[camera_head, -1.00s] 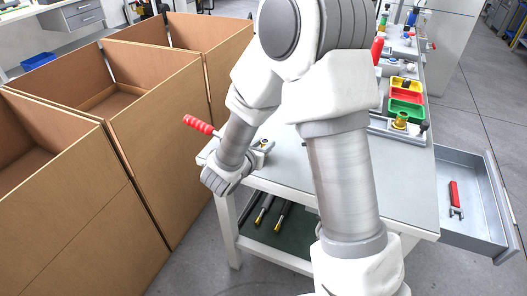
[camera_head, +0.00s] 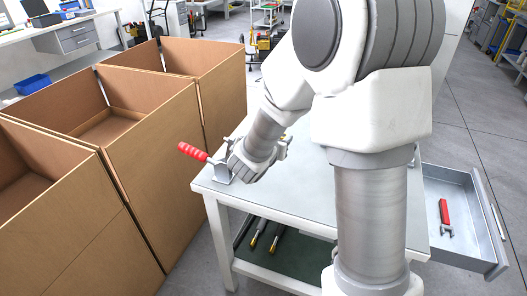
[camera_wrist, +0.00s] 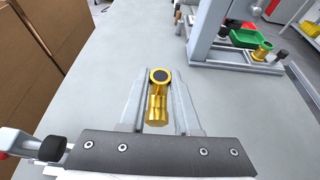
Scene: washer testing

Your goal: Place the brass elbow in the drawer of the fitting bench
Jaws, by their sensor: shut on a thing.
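The brass elbow (camera_wrist: 157,105) is between the two fingers of my gripper (camera_wrist: 158,92) in the wrist view, its round dark-centred opening facing the camera. My gripper is shut on it, over the grey top of the fitting bench (camera_head: 300,185). In the head view my arm hides most of the gripper and elbow; only part of the gripper (camera_head: 284,148) shows past the wrist. The drawer (camera_head: 462,222) stands pulled out at the bench's right side. A red-handled tool (camera_head: 445,215) lies in it, with bare floor around the tool.
A red-handled clamp (camera_head: 205,160) stands at the bench's left corner. Cardboard boxes (camera_head: 165,150) stand left of the bench. The wrist view shows a green bin (camera_wrist: 243,38) and another brass fitting (camera_wrist: 262,49) at the upper right. Rods lie on the lower shelf (camera_head: 285,258).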

